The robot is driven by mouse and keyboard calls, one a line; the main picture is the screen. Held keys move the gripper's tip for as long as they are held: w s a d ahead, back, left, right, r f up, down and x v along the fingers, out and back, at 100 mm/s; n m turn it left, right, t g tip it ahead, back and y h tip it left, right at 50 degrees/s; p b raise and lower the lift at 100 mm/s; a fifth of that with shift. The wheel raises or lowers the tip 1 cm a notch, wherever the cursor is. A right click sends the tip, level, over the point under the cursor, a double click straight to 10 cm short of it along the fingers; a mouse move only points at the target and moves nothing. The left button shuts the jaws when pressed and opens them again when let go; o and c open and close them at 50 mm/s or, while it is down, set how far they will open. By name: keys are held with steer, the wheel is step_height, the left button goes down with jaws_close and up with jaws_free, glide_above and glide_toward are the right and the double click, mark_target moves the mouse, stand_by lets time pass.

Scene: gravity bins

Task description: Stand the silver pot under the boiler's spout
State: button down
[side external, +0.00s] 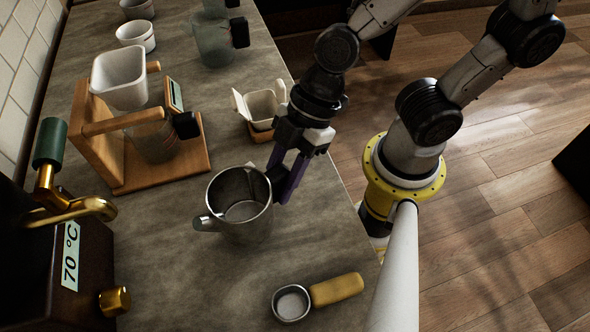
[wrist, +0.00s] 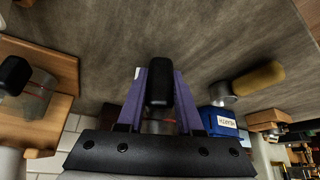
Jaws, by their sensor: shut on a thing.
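The silver pot (side external: 240,212) is upright over the counter in the side view, its pouring lip pointing left. I cannot tell whether its base touches the counter. My gripper (side external: 275,185) is at its right side, shut on its black handle. In the wrist view the black handle (wrist: 158,82) sits between my purple fingers; most of the pot's body is hidden there. The boiler (side external: 62,262) stands at the left edge with a "70 °C" label.
A wooden dripper stand (side external: 190,165) with a white cone and glass carafe (side external: 155,140) stands behind the pot. A small filter holder (side external: 262,108) is near the back right. A scoop (side external: 335,290) lies in front. Counter between pot and boiler is clear.

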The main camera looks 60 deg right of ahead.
mark_target(214, 179)
steer(key=w+a, duration=0.3)
steer(key=a, duration=0.1)
steer(key=w+a, duration=0.3)
steer(key=a, duration=0.1)
steer(key=w+a, duration=0.3)
steer(key=a, duration=0.1)
steer(key=shift+a, duration=0.25)
steer(key=shift+w+a+f, duration=0.1)
steer(key=shift+a+f, duration=0.05)
steer(key=shift+a, duration=0.1)
steer(key=shift+f, duration=0.5)
steer(key=shift+f, duration=0.5)
steer(key=shift+c, duration=2.4)
jaws_free()
steer(key=shift+d, duration=0.1)
steer(key=shift+f, duration=0.1)
steer(key=v, duration=1.4)
steer(key=shift+f, duration=0.1)
